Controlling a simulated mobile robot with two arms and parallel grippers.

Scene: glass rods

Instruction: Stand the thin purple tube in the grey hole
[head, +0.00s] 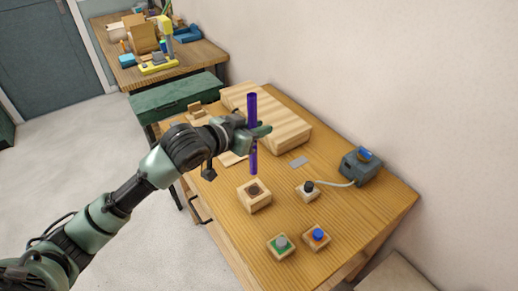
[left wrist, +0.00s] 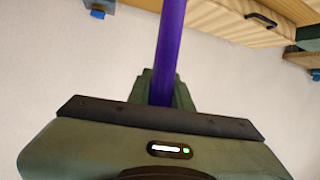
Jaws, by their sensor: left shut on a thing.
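The thin purple tube (head: 252,104) is upright in my left gripper (head: 258,131), which is shut on it around its middle. In the left wrist view the tube (left wrist: 170,45) runs up between the green fingers (left wrist: 162,88). In the head view its lower end shows just above a wooden block (head: 255,207) with a dark round hole (head: 254,190) in its top. A small gap shows between tube and block. I cannot tell how exactly the tube lines up in depth, or whether the hole is grey. My right gripper is not in view.
Small blocks with a black knob (head: 308,186), a grey knob (head: 281,242) and a blue knob (head: 317,233) stand nearby. A cable joins the black-knobbed one to a grey box (head: 361,168). A large wooden case (head: 285,125) lies behind the tube. The table's front right is clear.

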